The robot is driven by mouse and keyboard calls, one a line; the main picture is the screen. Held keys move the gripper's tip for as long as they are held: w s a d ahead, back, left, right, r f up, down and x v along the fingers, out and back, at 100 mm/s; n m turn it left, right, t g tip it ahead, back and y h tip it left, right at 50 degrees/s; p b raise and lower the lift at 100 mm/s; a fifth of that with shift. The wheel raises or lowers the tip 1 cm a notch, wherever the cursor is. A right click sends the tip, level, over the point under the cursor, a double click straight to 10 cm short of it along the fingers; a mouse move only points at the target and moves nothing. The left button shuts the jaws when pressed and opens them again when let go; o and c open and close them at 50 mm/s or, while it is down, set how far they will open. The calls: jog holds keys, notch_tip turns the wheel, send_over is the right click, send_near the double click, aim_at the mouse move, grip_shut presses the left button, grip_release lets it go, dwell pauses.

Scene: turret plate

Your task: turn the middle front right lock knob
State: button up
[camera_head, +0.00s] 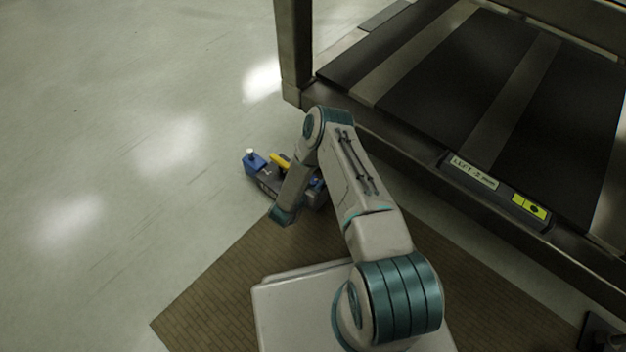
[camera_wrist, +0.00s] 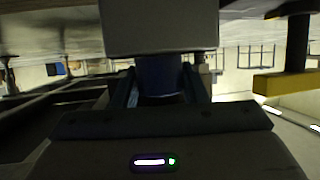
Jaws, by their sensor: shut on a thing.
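In the head view, a dark grey turret plate (camera_head: 265,186) with blue parts sits low on the floor, partly hidden behind my arm. In the wrist view, my gripper (camera_wrist: 160,88) is shut on a dark blue rounded knob (camera_wrist: 160,72), with one finger on each side of it. A large grey block (camera_wrist: 160,28) is directly beyond the knob and fills the top middle. In the head view my gripper's fingers and the held knob are hidden by my arm. How far the knob is turned cannot be told.
A blue block with a white top (camera_head: 253,161) and a yellow bar (camera_head: 280,160) are at the plate's far left side. The yellow bar (camera_wrist: 290,84) also shows at right in the wrist view. A dark conveyor frame (camera_head: 430,150) stands to the right. Open floor lies left.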

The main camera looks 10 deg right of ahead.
jog(key=shift+m+g+h, duration=0.8)
jog(key=shift+m+g, duration=0.2)
jog(key=shift+m, duration=0.1)
jog(key=o, duration=1)
jog(key=p+v, duration=0.4)
jog(key=v, duration=1)
jog(key=shift+w+a+p, duration=0.1)
jog(key=shift+w+p, duration=0.1)
jog(key=shift+p, duration=0.1)
jog(key=shift+r+g, duration=0.1)
jog(key=shift+g, duration=0.2)
